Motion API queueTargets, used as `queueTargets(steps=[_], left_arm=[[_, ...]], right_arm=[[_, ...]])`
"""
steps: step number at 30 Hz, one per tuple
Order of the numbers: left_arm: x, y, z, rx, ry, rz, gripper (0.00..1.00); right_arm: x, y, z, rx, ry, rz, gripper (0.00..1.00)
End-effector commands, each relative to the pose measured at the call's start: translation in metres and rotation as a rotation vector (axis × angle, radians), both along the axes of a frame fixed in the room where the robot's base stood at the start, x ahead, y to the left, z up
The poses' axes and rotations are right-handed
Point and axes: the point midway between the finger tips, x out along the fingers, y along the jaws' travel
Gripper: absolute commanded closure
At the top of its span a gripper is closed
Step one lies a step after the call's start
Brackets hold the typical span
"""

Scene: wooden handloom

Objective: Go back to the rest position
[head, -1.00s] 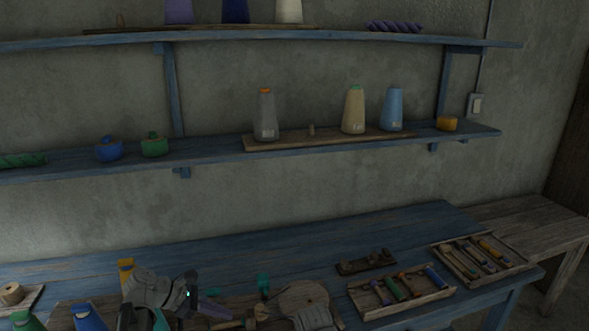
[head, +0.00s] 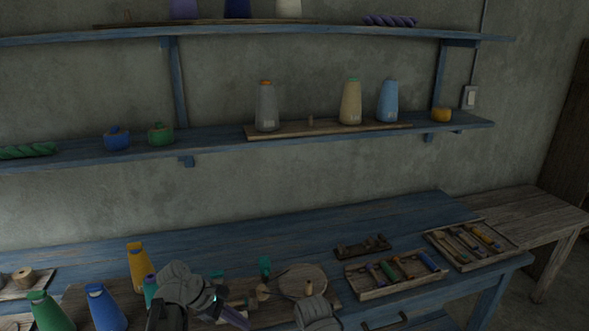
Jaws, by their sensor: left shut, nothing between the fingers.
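My left gripper (head: 185,296) is low in the head view, over the front of the blue workbench (head: 250,237). It is shut and empty, to the right of the yellow cone (head: 139,267) and a teal cone (head: 151,290). A purple item (head: 232,317) shows just to its right. A grey ribbed part of my right arm (head: 316,313) shows at the bottom edge, in front of a round wooden board (head: 300,281). The right fingers cannot be made out.
A blue cone (head: 105,308) and a green cone (head: 49,312) stand at lower left. Two wooden trays, one nearer (head: 395,273) and one farther right (head: 472,243), hold several small tools or spools. The bench's back strip is clear. Shelves with thread cones hang above.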

Motion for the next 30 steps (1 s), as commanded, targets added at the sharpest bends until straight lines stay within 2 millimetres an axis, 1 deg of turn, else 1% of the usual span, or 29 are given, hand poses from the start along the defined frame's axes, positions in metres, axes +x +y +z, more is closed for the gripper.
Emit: queueTargets(steps=[1, 5, 8, 12, 15, 18, 21, 24, 30], left_arm=[[-0.008, -0.010, -0.002, 0.037, -0.025, -0.071, 1.00], [-0.027, -0.030, -0.010, 0.147, -0.103, -0.287, 1.00], [-0.047, -0.047, -0.017, 0.252, -0.179, -0.525, 1.00], [-0.078, -0.067, -0.022, 0.414, -0.297, -0.960, 1.00], [-0.094, -0.073, -0.022, 0.501, -0.356, -1.237, 1.00], [-0.103, -0.076, -0.020, 0.562, -0.391, -1.449, 1.00], [-0.108, -0.077, -0.019, 0.598, -0.409, -1.586, 1.00], [-0.110, -0.078, -0.018, 0.615, -0.416, -1.655, 1.00], [-0.109, -0.077, -0.018, 0.618, -0.418, -1.673, 1.00]], right_arm=[[0.000, 0.000, 0.003, 0.000, 0.000, 0.000, 0.50], [0.000, 0.000, 0.008, 0.000, 0.000, 0.000, 0.50], [0.000, 0.000, 0.013, 0.000, 0.000, 0.000, 0.50], [0.000, 0.000, 0.021, 0.000, 0.000, 0.000, 0.50], [0.000, 0.000, 0.025, 0.000, 0.000, 0.000, 0.50], [0.000, 0.000, 0.028, 0.000, 0.000, 0.000, 0.50], [0.000, 0.000, 0.029, 0.000, 0.000, 0.000, 0.50], [0.000, 0.000, 0.030, 0.000, 0.000, 0.000, 0.50], [0.000, 0.000, 0.029, 0.000, 0.000, 0.000, 0.50]])
